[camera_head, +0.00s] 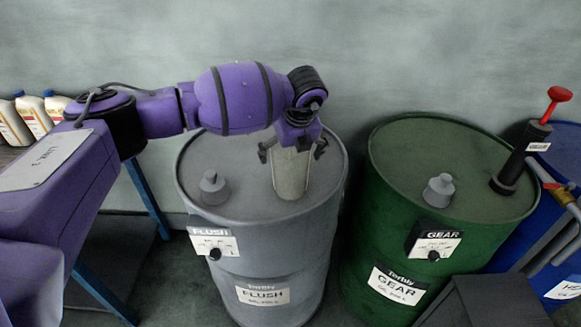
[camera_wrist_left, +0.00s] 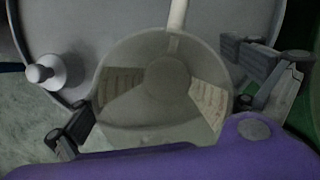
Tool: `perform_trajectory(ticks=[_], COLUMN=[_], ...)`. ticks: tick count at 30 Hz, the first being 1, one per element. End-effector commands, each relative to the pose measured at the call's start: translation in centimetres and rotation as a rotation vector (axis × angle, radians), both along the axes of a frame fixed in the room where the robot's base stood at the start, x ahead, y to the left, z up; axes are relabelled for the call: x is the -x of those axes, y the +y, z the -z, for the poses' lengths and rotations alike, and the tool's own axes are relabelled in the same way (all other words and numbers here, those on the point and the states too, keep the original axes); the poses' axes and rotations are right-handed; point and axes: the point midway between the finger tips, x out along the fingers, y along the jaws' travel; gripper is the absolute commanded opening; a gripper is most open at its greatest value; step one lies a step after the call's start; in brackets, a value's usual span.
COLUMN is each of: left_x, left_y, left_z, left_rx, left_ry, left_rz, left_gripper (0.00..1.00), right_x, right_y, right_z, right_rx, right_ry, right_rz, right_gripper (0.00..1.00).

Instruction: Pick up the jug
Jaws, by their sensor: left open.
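The jug (camera_head: 291,175) is a pale, translucent container standing upright on top of the grey FLUSH drum (camera_head: 232,203). In the left wrist view I look down into the open mouth of the jug (camera_wrist_left: 165,85), with labels on its wall and a pale handle pointing to the top of the picture. My left gripper (camera_head: 292,150) is open above the jug, one finger to each side of its upper part. I cannot tell whether the fingers touch it. My right gripper is not in view.
A grey capped spout (camera_head: 214,187) rises from the grey drum left of the jug. A green GEAR drum (camera_head: 390,160) stands to the right, with a black pump with a red handle (camera_head: 559,94) beyond its spout. Several white bottles (camera_head: 33,115) stand at the far left.

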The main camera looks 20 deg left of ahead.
Motion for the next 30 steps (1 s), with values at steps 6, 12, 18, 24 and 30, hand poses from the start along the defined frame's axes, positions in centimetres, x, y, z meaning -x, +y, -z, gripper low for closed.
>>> perform_trajectory(ticks=[6, 12, 18, 24, 30], left_x=[-0.07, -0.07, -0.06, -0.06, -0.08], left_y=[0.02, 0.02, 0.02, 0.01, -0.02], left_z=[0.09, 0.07, 0.07, 0.08, 0.07], left_rx=[0.0, 0.001, 0.002, 0.002, 0.002], left_ry=[-0.001, -0.001, -0.001, -0.001, -0.002], left_rz=[0.0, 0.001, 0.0, 0.0, 0.0], left_gripper=[1.0, 0.76, 0.5, 0.38, 0.38], right_x=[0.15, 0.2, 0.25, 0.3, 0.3], right_y=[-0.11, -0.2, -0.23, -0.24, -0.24], right_z=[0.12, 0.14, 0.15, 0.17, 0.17], right_rx=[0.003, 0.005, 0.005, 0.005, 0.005], right_ry=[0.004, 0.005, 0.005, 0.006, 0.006], right_rz=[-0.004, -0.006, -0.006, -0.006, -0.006], right_gripper=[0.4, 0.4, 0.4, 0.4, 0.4])
